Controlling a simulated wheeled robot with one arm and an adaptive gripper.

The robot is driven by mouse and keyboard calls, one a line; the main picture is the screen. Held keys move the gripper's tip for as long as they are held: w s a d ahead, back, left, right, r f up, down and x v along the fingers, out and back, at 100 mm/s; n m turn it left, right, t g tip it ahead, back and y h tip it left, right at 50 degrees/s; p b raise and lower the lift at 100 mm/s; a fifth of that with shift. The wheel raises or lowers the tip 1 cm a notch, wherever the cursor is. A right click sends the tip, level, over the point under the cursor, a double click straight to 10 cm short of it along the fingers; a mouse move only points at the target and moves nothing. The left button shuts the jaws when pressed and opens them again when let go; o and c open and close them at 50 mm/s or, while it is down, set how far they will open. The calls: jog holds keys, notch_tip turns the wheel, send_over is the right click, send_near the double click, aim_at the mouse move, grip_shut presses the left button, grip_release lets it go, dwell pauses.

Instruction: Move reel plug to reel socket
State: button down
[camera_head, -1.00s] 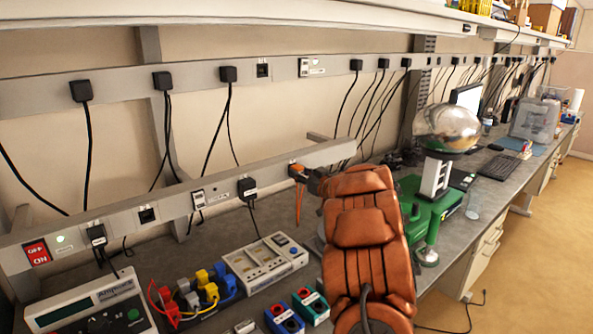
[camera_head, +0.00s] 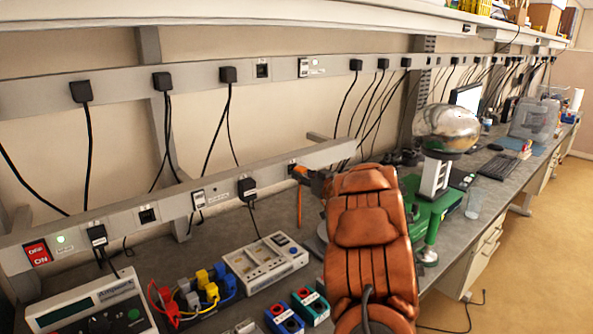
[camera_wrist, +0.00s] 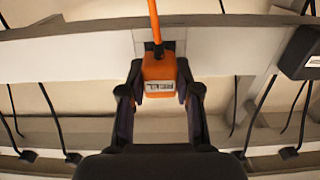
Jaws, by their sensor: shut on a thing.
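The orange reel plug (camera_head: 301,171) is at the right part of the lower socket rail (camera_head: 222,190). Its orange cord hangs down beside it. In the wrist view the plug (camera_wrist: 160,72) shows a REEL label, with the cord rising from it. My gripper (camera_head: 309,176) is shut on the plug, with one finger at each side (camera_wrist: 159,98). A dark socket opening (camera_head: 291,167) shows just left of the plug on the rail. A small gap seems to lie between plug and rail. I cannot tell which socket is the reel socket.
Empty sockets show on the lower rail (camera_head: 148,215) and upper rail (camera_head: 263,70). Black plugs (camera_head: 248,188) with hanging cords sit along both rails. Instruments and cables (camera_head: 205,287) crowd the bench below. A green machine (camera_head: 437,208) stands right of my arm.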

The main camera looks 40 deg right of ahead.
aim_at(304, 175)
jog(key=shift+s, duration=0.15)
dwell(0.3)
jog(key=shift+s+a+p, duration=0.2)
jog(key=shift+s+p, duration=0.2)
jog(key=shift+s, duration=1.2)
